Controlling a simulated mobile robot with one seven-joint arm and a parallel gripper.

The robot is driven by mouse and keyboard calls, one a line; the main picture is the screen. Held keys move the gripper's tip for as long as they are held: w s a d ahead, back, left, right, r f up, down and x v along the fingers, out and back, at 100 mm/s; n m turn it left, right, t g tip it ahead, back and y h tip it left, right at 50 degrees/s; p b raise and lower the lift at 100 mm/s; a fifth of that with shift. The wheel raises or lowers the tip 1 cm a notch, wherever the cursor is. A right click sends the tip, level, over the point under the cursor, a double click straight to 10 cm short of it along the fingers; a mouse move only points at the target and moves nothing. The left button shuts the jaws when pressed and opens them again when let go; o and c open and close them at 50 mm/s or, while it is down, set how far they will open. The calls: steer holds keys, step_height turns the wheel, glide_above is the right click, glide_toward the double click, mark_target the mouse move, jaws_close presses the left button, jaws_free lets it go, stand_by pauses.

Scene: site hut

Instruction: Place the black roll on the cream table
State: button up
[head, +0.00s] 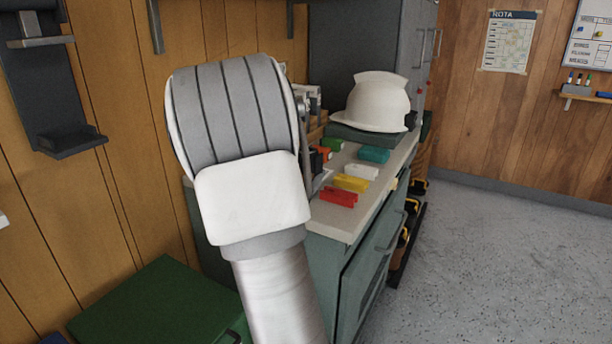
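I cannot make out a black roll in the head view. No separate cream table shows; the nearest match is the cream-coloured top (345,217) of a green cabinet right of my arm. My arm's large white and grey link fills the middle of the view and covers the cabinet's left part. Only small grey parts, perhaps of my gripper, show at the link's right edge over the cabinet top. Its fingertips are hidden, so I cannot see whether it is open or holds anything.
Red (338,197), yellow (351,183), white (362,172), teal (374,154) and green (332,145) blocks lie on the cabinet top. A white hard hat (376,103) stands behind them. A green box (155,305) is at lower left. The floor (510,265) at right is clear.

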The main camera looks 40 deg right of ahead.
steer(key=o, duration=1.5)
